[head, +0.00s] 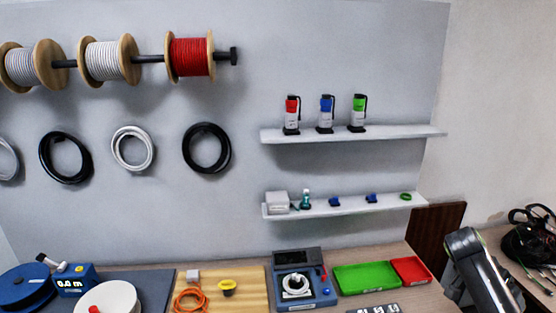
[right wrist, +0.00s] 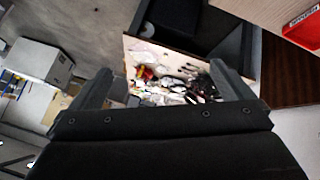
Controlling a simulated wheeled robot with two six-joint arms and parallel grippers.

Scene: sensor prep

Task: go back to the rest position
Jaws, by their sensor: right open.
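My right gripper (right wrist: 162,78) shows in the right wrist view with its two dark fingers spread apart and nothing between them. Beyond the fingers is a board or surface with a clutter of small items (right wrist: 175,85). In the head view a dark and grey link of my right arm (head: 484,272) stands at the lower right, beside the table's right end. The fingers of the right gripper cannot be made out there. My left arm and left gripper are not in view.
The table holds a green tray (head: 366,278), a red tray (head: 411,270), a grey device with a white coil (head: 301,282), a wooden board (head: 250,290) and a blue measuring unit (head: 75,280). Two wall shelves (head: 350,134) (head: 340,209) hold small items. A side table (head: 490,238) carries dark clutter.

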